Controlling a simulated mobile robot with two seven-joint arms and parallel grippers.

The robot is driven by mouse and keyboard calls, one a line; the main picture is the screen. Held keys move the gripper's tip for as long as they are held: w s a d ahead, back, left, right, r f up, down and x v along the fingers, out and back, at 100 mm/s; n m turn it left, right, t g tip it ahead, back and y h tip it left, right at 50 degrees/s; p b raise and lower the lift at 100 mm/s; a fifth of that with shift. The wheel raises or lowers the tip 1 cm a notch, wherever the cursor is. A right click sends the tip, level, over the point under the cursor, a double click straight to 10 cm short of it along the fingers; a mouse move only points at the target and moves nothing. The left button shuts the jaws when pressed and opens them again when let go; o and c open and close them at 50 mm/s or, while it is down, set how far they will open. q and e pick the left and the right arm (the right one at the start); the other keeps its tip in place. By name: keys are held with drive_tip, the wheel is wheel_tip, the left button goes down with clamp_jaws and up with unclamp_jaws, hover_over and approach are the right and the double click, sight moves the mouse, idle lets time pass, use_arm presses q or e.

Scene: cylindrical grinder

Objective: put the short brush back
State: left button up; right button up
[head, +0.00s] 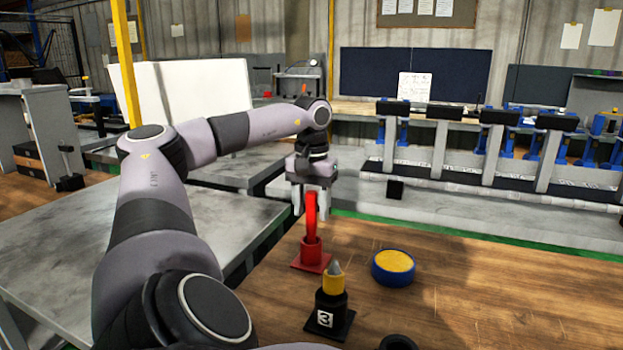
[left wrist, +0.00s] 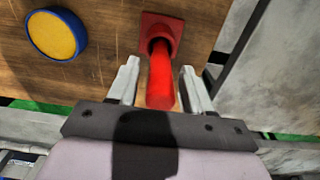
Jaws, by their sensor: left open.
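A red handled tool (head: 311,220) stands upright in a red square-based holder (head: 309,258) on the wooden table; no bristles show, so I cannot tell whether it is the short brush. My left gripper (head: 311,203) is open above the holder, with one finger on each side of the red handle. In the left wrist view the red handle (left wrist: 161,80) rises from the red holder (left wrist: 163,26) between the spread fingers (left wrist: 160,72), with gaps on both sides. A yellow piece with a grey tip (head: 333,280) stands in a black holder marked 3 (head: 330,312). My right gripper is not in view.
A round blue dish with a yellow top (head: 393,267) sits right of the holders; it also shows in the left wrist view (left wrist: 56,34). A black round part (head: 397,342) shows at the bottom edge. The wooden table (head: 500,300) is clear to the right.

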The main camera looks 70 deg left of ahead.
use_arm(q)
wheel_tip(320, 180, up, 10)
drive_tip(key=p, duration=0.3)
drive_tip(key=shift+r+p, duration=0.15)
drive_tip(key=shift+p, duration=0.25)
drive_tip(key=shift+r, duration=0.55)
